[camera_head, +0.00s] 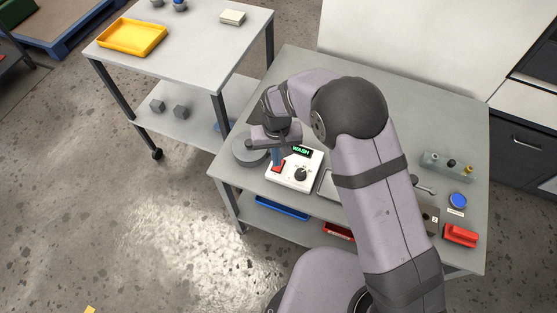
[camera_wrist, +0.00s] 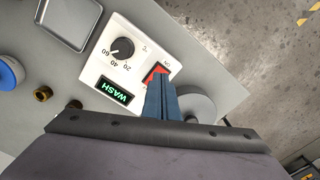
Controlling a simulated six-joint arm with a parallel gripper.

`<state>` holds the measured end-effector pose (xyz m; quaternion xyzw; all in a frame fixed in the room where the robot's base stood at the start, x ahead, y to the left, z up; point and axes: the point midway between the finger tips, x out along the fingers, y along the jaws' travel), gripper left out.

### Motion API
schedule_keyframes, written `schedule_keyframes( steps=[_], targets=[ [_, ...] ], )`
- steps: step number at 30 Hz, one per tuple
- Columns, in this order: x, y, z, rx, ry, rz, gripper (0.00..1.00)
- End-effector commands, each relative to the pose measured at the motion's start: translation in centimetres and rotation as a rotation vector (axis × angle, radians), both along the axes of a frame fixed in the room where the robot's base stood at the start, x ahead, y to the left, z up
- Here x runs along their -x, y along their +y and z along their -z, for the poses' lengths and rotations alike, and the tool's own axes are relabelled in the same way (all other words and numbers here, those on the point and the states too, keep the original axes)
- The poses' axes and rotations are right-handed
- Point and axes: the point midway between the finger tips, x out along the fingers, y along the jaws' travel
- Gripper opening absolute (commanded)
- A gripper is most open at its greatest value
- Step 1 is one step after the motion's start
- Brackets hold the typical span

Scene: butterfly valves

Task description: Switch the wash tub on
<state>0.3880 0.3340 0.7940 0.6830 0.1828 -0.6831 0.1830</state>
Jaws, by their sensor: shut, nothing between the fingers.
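The wash tub's white control box (camera_head: 291,178) stands on the grey workbench in the head view, with a lit green WASH display (camera_head: 301,150), a black knob (camera_head: 301,174) and a red switch (camera_head: 277,167). In the wrist view the box (camera_wrist: 143,48) shows the display (camera_wrist: 116,95), the knob (camera_wrist: 122,48) with temperature marks and the red switch (camera_wrist: 155,73) marked ON at one end. My gripper (camera_wrist: 158,80) is shut and empty, its blue fingertips at the red switch and covering part of it. I cannot tell whether they touch it.
A round grey tub or lid (camera_head: 249,151) stands left of the box. A metal tray (camera_wrist: 69,20) lies on its other side. A blue button (camera_head: 458,200) and a red handle (camera_head: 461,236) sit at the bench's right. A trolley with a yellow tray (camera_head: 132,37) stands apart.

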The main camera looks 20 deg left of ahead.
Motion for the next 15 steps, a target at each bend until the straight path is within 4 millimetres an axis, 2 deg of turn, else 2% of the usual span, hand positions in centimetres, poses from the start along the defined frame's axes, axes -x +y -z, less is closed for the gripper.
schedule_keyframes(
  steps=[1,15],
  targets=[
    [0.0,0.0,-0.7,0.0,0.0,0.0,0.0],
    [0.0,0.0,-4.1,0.0,-0.001,0.0,0.0]
  ],
)
